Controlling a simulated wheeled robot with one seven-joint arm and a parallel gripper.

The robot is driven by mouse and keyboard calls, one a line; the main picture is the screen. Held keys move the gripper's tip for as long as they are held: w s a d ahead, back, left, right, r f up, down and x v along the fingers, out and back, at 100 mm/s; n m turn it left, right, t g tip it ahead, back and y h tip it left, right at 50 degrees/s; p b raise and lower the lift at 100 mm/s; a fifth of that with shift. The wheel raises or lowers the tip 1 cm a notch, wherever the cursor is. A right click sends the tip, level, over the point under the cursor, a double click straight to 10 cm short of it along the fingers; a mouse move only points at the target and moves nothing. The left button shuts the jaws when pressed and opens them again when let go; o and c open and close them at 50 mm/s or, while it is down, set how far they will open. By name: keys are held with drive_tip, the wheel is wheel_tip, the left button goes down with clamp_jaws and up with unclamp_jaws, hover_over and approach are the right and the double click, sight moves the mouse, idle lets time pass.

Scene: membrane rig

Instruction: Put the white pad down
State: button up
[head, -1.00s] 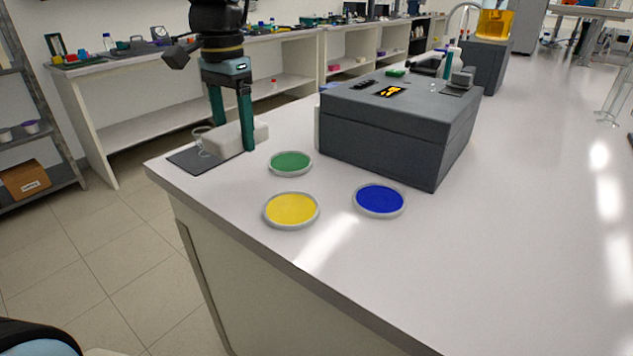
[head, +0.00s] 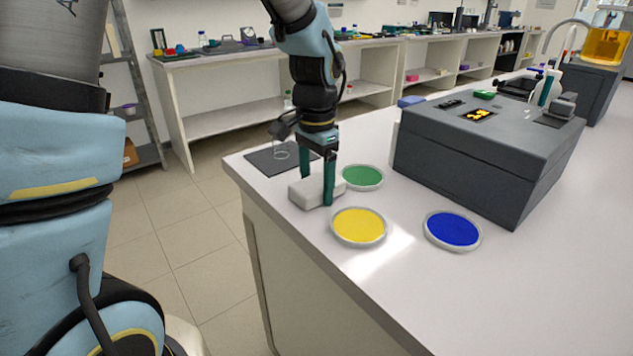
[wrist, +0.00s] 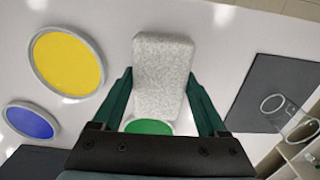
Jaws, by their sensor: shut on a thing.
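The white pad (head: 303,194) is a pale, block-like piece between the fingers of my gripper (head: 321,196). My gripper is shut on it near the left edge of the bench. In the wrist view the pad (wrist: 161,75) is speckled white and lies between the two teal fingers, its long side running away from the palm. In the head view it is beside the green disc (head: 362,177) and left of the yellow disc (head: 358,227). I cannot tell whether its underside touches the bench.
A blue disc (head: 453,230) lies right of the yellow one. A dark mat (head: 268,161) with a clear glass vessel (head: 281,150) lies at the bench corner. A grey box (head: 480,150) stands behind the discs. The bench's front edge is close to the pad.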

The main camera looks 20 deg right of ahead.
sight(316, 182)
drive_tip(key=o, duration=1.4)
drive_tip(key=shift+f, duration=0.1)
drive_tip(key=shift+c, duration=0.2)
wheel_tip(316, 182, up, 12)
drive_tip(key=shift+b, duration=0.35)
